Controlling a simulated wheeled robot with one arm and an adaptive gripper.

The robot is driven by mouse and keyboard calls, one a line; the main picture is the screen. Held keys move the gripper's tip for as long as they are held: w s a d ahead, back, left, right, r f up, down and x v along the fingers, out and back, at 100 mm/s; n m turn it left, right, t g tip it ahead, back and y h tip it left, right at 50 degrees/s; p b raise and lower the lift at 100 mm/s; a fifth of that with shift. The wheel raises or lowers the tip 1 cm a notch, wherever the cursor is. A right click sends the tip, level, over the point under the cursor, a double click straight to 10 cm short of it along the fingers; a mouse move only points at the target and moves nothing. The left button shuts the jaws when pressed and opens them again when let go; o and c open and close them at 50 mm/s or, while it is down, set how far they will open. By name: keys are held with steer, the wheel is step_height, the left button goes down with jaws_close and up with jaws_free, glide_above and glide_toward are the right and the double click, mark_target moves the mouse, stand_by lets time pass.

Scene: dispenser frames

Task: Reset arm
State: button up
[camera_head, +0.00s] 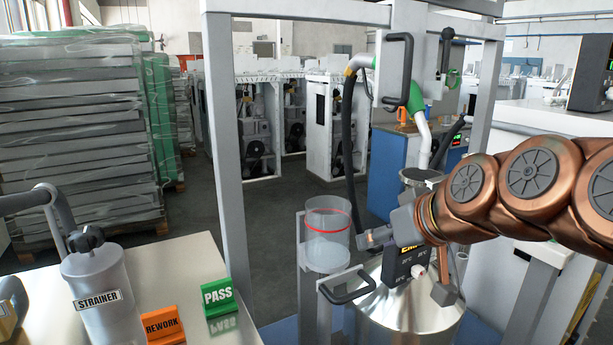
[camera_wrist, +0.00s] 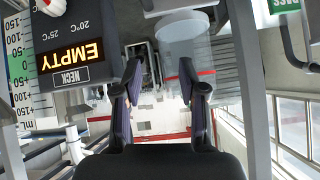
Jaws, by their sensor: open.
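My arm reaches in from the right of the head view. My gripper (camera_head: 366,240) is in front of the grey dispenser frame (camera_head: 229,150), just right of a clear cylinder with a red ring (camera_head: 327,245). In the wrist view my gripper (camera_wrist: 158,72) has its two dark fingers apart, with nothing between them. The clear cylinder (camera_wrist: 188,40) shows beyond the fingers. A black display reading EMPTY (camera_wrist: 80,60) is left of them; in the head view the display (camera_head: 405,268) is partly hidden by my arm.
A steel vessel (camera_head: 395,320) stands below my gripper, with a black handle (camera_head: 346,290) nearby. At left, a table (camera_head: 205,262) holds a strainer bottle (camera_head: 98,290), a REWORK sign (camera_head: 163,325) and a PASS sign (camera_head: 218,296). A black hose (camera_head: 348,130) hangs from the frame.

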steer(key=s+f+m+g+h, duration=0.1)
steer(key=s+f+g, duration=0.2)
steer(key=s+f, duration=0.35)
steer(key=s+f+g+h, duration=0.15)
steer(key=s+f, duration=0.25)
steer(key=f, duration=0.5)
steer(key=s+d+f+m+g+h, duration=0.1)
steer(key=s+d+f+m+g, duration=0.15)
steer(key=s+f+g, duration=0.4)
steer(key=s+d+f+m+g+h, duration=0.1)
steer(key=s+d+f, duration=0.25)
steer(key=s, duration=0.55)
step_height(320, 180, up, 23)
steer(key=t+p, duration=0.1)
steer(key=p, duration=2)
steer(key=shift+s+n, duration=0.35)
steer(key=shift+d+f, duration=0.1)
